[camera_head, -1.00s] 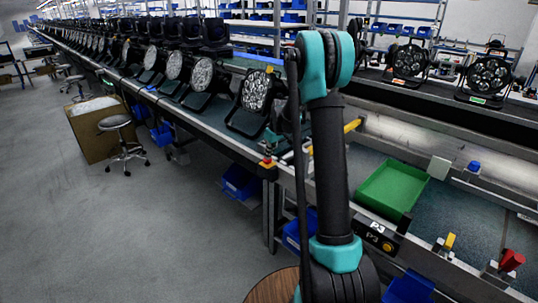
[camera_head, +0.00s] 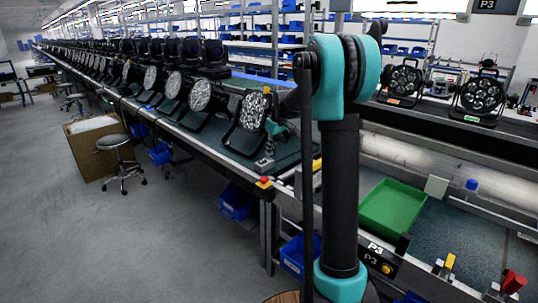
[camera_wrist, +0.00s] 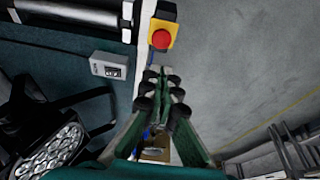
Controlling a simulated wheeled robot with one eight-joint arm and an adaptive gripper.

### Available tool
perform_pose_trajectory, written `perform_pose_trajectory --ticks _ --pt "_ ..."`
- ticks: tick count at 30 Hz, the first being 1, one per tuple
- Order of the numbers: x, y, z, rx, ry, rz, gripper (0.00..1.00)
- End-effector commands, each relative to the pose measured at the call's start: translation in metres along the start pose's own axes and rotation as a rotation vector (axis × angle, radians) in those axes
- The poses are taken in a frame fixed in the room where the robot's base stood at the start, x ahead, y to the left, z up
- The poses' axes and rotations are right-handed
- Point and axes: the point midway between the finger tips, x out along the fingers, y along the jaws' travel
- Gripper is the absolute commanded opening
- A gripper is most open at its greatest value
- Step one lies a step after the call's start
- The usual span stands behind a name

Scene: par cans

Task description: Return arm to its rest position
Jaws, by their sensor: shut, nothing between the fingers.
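My arm stands upright in the head view, with its teal elbow (camera_head: 342,75) high over the bench edge. The forearm reaches away behind the elbow. My gripper (camera_head: 264,163) is small and partly hidden there, above the bench edge near a par can (camera_head: 247,122). In the wrist view my gripper (camera_wrist: 161,77) is shut and empty, its dark fingertips close together. A red stop button on a yellow box (camera_wrist: 162,36) lies just beyond the tips. I cannot tell whether they touch it. A par can's lens face (camera_wrist: 52,150) shows at lower left.
A long row of par cans runs along the bench to the far left. A green bin (camera_head: 392,206) sits on the bench at right, near more par cans (camera_head: 480,95). A stool (camera_head: 116,142) and a cardboard box (camera_head: 88,150) stand on the open grey floor at left.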

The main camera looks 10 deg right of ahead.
Motion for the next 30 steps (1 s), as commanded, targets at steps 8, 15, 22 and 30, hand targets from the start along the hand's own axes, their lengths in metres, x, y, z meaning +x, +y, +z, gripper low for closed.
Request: perform_pose_trajectory --ticks 8,15,22,30 --pt "0.000 0.000 0.001 0.001 0.000 0.000 0.00" --pt "-0.007 -0.028 0.041 0.075 0.001 0.027 0.00" --pt "-0.010 -0.084 0.129 0.236 0.013 0.083 0.00" --pt "0.003 -0.151 0.244 0.425 0.039 0.146 0.00"
